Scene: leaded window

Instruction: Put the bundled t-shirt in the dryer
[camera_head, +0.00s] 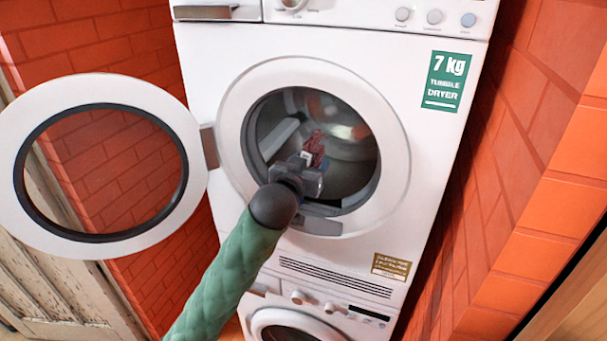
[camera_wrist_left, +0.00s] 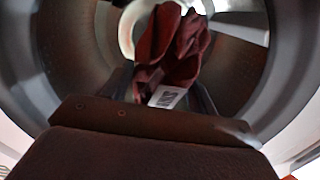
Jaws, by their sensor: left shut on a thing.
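The dryer (camera_head: 232,60) is a white tumble dryer with its round door (camera_head: 95,90) swung open to the left. My left arm reaches up to the drum opening (camera_head: 355,175), and my left gripper (camera_head: 308,166) is inside the opening, shut on the bundled t-shirt (camera_head: 315,146). The t-shirt is dark red with a white label; it also shows in the left wrist view (camera_wrist_left: 178,50), held up between the fingers with the drum wall around it. The gripper hides its lower part. My right gripper is not in view.
A second white machine (camera_head: 290,325) stands below the dryer. Orange brick walls (camera_head: 535,200) close in on both sides. A pale wooden door (camera_head: 50,285) is at the lower left. The drum looks free around the t-shirt, and the opening's rim surrounds my gripper.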

